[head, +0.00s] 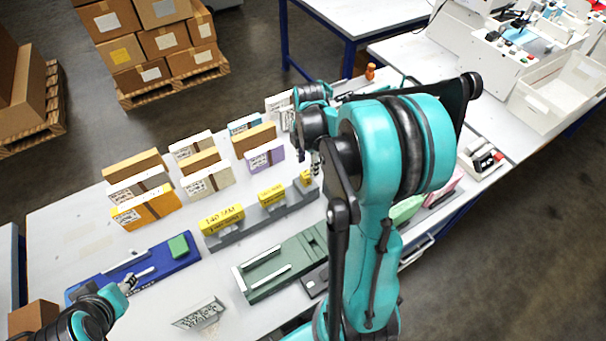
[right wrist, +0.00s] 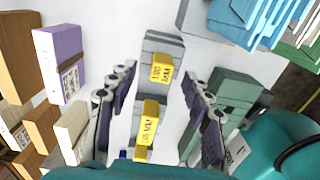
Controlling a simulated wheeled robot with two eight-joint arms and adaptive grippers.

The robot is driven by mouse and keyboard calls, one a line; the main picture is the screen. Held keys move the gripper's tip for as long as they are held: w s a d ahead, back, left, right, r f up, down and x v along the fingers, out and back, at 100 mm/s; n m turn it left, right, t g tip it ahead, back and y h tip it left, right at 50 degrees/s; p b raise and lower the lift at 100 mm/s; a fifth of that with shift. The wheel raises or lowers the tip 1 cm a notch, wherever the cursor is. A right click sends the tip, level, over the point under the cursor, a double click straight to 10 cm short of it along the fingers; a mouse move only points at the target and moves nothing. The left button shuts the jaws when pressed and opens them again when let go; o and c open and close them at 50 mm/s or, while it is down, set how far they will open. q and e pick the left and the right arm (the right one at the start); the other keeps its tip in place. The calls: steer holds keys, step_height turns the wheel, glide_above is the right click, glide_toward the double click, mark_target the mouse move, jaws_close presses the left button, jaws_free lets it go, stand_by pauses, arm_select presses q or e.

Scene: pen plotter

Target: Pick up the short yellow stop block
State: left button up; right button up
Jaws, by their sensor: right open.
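The short yellow stop block (head: 305,178) stands at the right end of a grey stepped rack (head: 240,238). It also shows in the right wrist view (right wrist: 162,67). My right gripper (head: 316,164) is open above that end of the rack. In the right wrist view its two fingers (right wrist: 161,78) lie to either side of the short block, with nothing held; the height gap is hard to judge. A middle yellow block (head: 271,194) and a longer one marked 140 MM (head: 221,219) stand further left. My left gripper (head: 132,281) is by the blue fixture, its jaws too small to read.
Several labelled boxes, including a purple one (head: 265,156), stand behind the rack. A green fixture (head: 270,273) lies in front of it. A blue fixture (head: 183,252) with a green block lies at the left. A small sign (head: 200,313) stands at the front edge.

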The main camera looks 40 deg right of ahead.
mark_target(306, 174)
steer(key=shift+s+a+f+b, duration=0.1)
steer(key=shift+f+b, duration=0.2)
steer(key=shift+f, duration=0.6)
steer(key=f, duration=0.1)
steer(key=f+b, duration=0.1)
steer(key=f, duration=0.1)
steer(key=f+b, duration=0.1)
steer(key=shift+a+f, duration=0.25)
steer(key=shift+s+r, duration=0.1)
jaws_close()
